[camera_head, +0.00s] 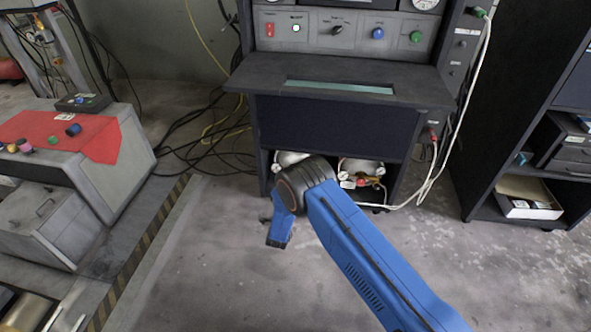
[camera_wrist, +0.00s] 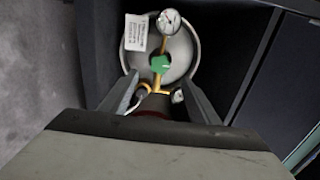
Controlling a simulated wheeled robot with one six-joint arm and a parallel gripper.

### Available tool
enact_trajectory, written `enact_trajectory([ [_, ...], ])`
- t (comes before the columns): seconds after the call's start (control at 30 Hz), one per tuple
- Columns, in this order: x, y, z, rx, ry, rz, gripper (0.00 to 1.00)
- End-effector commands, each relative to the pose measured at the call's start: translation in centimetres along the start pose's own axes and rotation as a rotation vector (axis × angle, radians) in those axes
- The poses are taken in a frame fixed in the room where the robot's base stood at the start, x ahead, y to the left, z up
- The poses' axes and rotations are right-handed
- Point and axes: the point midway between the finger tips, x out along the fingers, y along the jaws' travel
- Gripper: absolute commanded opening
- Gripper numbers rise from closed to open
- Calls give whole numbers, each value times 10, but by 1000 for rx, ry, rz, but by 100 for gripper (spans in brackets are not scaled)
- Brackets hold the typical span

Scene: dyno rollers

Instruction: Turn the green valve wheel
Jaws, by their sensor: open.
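The green valve wheel (camera_wrist: 159,64) is in the wrist view, on a brass fitting at the top of a pale round cylinder (camera_wrist: 197,45). A round gauge (camera_wrist: 168,20) sits just beyond it, and a white printed tag (camera_wrist: 135,32) is to its left. My gripper (camera_wrist: 160,79) is open, with one finger on each side of the fitting, on the near side of the wheel. The wheel appears clear of both fingers; the exact depth gap cannot be told. In the head view the green wheel is not visible, and my blue arm partly covers the left cylinder (camera_head: 290,158).
A second cylinder (camera_head: 366,165) with a red knob stands under the control console (camera_head: 340,80). White cables run down the console's right side. A dark shelf (camera_head: 500,205) stands at right, a bench with a red cloth (camera_head: 75,132) at left. Floor between is largely clear.

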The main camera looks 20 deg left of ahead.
Motion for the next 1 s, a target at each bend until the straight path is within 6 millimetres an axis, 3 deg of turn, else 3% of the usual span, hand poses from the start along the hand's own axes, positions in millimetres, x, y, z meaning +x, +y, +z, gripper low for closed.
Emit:
enact_trajectory([
  [0.7, 125, 1, -1, -1, 1, 1, 56],
  [1.0, 152, 0, 0, -2, 0, 1, 56],
])
